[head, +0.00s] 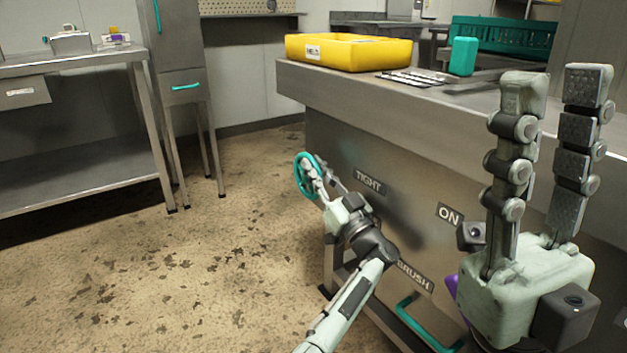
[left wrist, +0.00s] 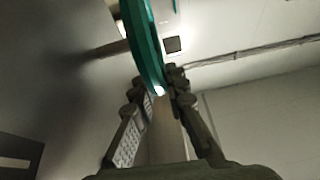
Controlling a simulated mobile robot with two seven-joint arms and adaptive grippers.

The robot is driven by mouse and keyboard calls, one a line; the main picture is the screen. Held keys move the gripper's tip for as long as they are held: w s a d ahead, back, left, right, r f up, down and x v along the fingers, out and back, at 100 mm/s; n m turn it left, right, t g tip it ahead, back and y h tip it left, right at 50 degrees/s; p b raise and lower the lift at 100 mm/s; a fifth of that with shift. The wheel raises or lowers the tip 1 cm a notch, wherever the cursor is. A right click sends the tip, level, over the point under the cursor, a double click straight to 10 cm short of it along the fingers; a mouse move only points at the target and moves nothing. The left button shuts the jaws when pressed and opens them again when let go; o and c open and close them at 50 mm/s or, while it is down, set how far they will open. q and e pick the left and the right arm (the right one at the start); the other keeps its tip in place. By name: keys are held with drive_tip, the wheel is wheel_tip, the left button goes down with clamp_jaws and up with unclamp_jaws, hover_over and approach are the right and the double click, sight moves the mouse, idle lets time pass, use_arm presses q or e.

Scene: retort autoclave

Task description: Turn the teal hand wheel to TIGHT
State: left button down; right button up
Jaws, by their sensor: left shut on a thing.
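The teal hand wheel (head: 299,176) is at the left end of the steel cabinet, beside the TIGHT label (head: 369,182). My left gripper (head: 318,180) is shut on the wheel's rim. In the left wrist view the teal rim (left wrist: 147,50) runs down between the two fingers of the left gripper (left wrist: 160,95). My right gripper (head: 555,85) is raised in front of the cabinet at the right, its two fingers apart and nothing between them. The wheel's hub and mount are mostly hidden behind my left gripper.
The cabinet front also carries an ON label (head: 449,214), a BRUSH label (head: 413,275) and a teal handle (head: 425,325). A yellow tray (head: 350,53) and a teal block (head: 463,56) are on top. A steel table (head: 80,65) stands left; the floor between is clear.

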use_arm(q)
drive_tip(key=shift+s+d+f+t+y+b, duration=0.2)
drive_tip(key=shift+f+t+y+b, duration=0.15)
drive_tip(key=shift+t+y+b, duration=0.35)
drive_tip(key=c, duration=1.5)
unclamp_jaws()
drive_tip(key=shift+c, duration=0.2)
drive_tip(key=shift+s+f, duration=0.1)
drive_tip(key=v, duration=1.2)
drive_tip(key=shift+a+f, duration=0.1)
